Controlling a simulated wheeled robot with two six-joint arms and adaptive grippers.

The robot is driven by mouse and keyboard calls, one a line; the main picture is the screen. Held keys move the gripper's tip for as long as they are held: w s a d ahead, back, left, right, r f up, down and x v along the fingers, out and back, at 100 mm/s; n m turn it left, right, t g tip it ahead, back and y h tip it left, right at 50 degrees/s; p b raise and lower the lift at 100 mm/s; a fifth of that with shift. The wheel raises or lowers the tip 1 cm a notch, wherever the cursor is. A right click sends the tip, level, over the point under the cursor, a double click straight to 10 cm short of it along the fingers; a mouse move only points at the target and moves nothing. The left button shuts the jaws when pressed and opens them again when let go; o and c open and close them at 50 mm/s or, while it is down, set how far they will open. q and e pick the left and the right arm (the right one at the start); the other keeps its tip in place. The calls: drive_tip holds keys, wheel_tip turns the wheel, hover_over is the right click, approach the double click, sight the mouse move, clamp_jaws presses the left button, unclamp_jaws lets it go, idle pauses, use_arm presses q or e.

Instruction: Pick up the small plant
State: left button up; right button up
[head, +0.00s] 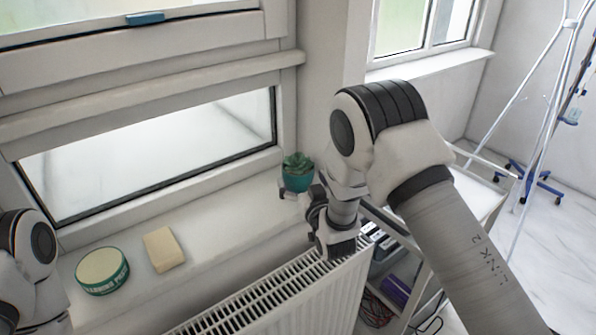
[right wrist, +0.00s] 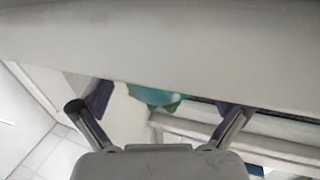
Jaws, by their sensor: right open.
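The small plant (head: 297,163) is green and stands upright in a teal pot (head: 298,182) on the white windowsill, at its right end near the wall corner. My right gripper (head: 299,213) is beside the pot, its jaws apart with nothing between them that I can make out; part of it is hidden by my arm. In the right wrist view the two fingers (right wrist: 160,112) are spread wide, and part of the teal pot (right wrist: 158,97) shows beyond them, cut off by a wide pale surface above. My left arm shows at the lower left, its gripper out of view.
A round green-rimmed tin (head: 102,270) and a beige block (head: 163,249) lie on the sill (head: 225,226) to the left. A white radiator (head: 290,290) runs below the sill. A trolley with items (head: 396,290) stands to the right. The sill between block and plant is clear.

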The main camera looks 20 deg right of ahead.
sight(298, 174)
drive_tip(key=w, duration=0.3)
drive_tip(key=shift+w+f, duration=0.2)
drive_tip(key=shift+f, duration=0.1)
drive_tip(key=shift+s+r, duration=0.15)
drive_tip(key=shift+s, duration=0.15)
drive_tip(key=c, duration=1.3)
drive_tip(key=shift+o, duration=0.2)
